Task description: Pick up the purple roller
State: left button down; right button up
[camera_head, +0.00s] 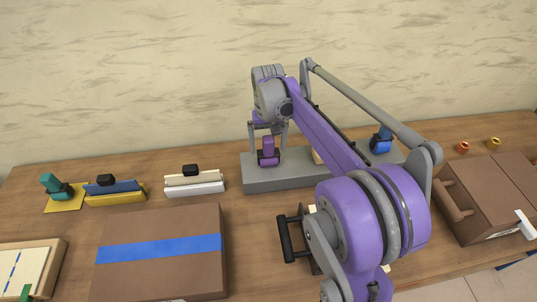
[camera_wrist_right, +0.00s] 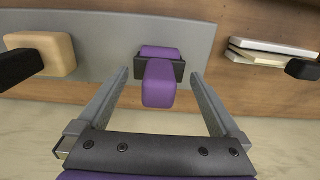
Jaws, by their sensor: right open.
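The purple roller (camera_head: 268,147) stands upright in a dark holder on the left part of a long grey base (camera_head: 270,183). It also shows in the right wrist view (camera_wrist_right: 158,84), between the two grey fingers. My right gripper (camera_head: 268,126) is above and around the roller's upper end, open, with a gap on both sides of it. The fingers do not appear to touch it. My left gripper is not in view.
A blue roller (camera_head: 381,140) stands at the right of the base; a beige piece (camera_head: 317,157) is partly hidden by my right arm. White (camera_head: 194,188) and yellow (camera_head: 116,197) blocks lie left. Brown boxes (camera_head: 125,225) (camera_head: 490,205) lie nearer. The wall is behind.

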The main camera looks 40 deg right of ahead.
aim_at(268, 152)
notch_tip(268, 152, down, 4)
jog(key=shift+r, duration=0.15)
grip_shut()
dwell(0.5)
